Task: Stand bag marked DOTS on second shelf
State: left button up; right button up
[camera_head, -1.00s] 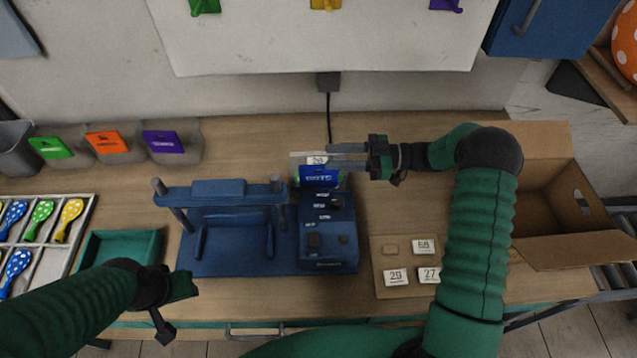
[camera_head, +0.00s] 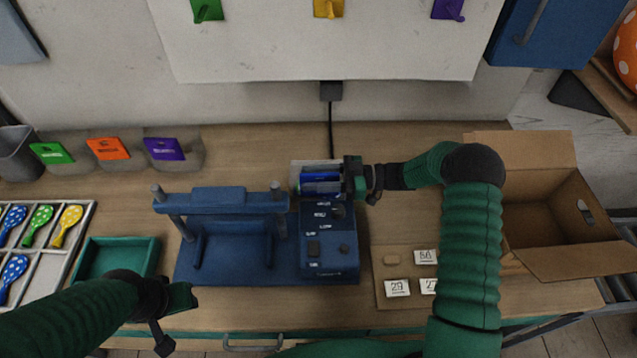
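The bag with the blue label (camera_head: 318,186) is at the back of the blue machine; its lettering is not readable now, but read like DOTS a second ago. My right gripper (camera_head: 325,179) reaches in from the right, with its fingers over the bag and partly hiding it. I cannot tell whether they are shut on it. My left gripper (camera_head: 176,318) is open and empty at the front left, near the green tray. No shelf can be made out as the second one; a wooden shelf edge (camera_head: 606,92) shows at the upper right.
The blue press (camera_head: 222,262) stands mid-table. Bags with green, orange and purple labels (camera_head: 107,148) line the back left. A balloon tray (camera_head: 72,268) and green tray (camera_head: 118,244) are left. Number tiles (camera_head: 398,288) and an open carton (camera_head: 585,262) are right.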

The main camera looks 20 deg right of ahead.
jog(key=shift+d, duration=0.15)
grip_shut()
dwell(1.1)
